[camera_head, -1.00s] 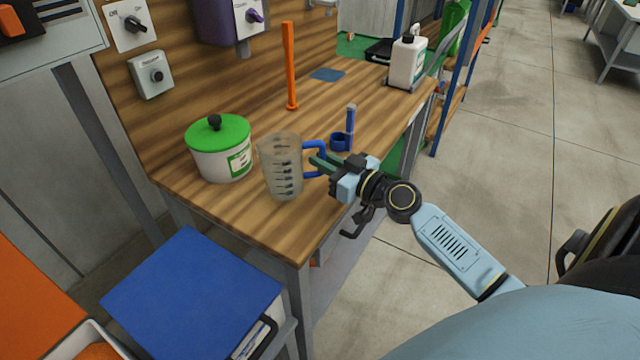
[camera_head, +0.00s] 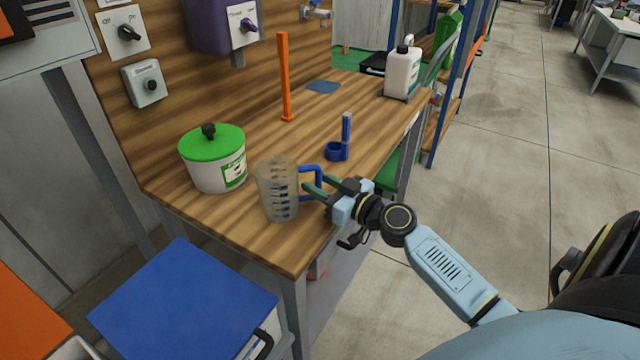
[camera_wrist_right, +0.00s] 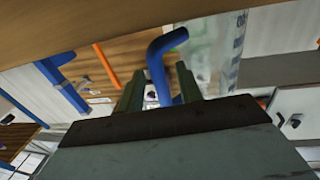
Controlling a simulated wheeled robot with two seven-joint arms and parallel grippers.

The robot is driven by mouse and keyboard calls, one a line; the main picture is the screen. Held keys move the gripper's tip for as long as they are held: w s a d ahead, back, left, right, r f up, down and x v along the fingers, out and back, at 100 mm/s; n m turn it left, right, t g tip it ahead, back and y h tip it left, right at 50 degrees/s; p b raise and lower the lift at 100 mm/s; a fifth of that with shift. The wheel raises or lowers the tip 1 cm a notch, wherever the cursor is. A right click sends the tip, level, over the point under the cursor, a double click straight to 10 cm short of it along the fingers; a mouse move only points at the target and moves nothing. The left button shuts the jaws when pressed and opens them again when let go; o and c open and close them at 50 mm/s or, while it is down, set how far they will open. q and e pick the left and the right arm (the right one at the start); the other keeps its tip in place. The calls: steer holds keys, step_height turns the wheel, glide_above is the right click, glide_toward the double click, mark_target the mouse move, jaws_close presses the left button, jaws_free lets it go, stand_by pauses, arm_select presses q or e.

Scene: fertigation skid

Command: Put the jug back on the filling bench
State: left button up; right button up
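The clear jug (camera_head: 276,192) with dark measuring marks and a blue handle (camera_head: 318,184) appears to stand upright on the wooden filling bench (camera_head: 262,240), near its front corner. My right gripper (camera_head: 314,190) is at the handle, to the right of the jug. In the right wrist view, the blue handle (camera_wrist_right: 158,72) lies between the two green fingers of my right gripper (camera_wrist_right: 156,82), with gaps visible beside it, so the fingers look open around it. The clear jug wall (camera_wrist_right: 212,50) shows beyond. My left gripper is not in view.
A white tub with a green lid (camera_head: 215,160) stands left of the jug. A blue-topped box (camera_head: 185,300) is below the bench's front.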

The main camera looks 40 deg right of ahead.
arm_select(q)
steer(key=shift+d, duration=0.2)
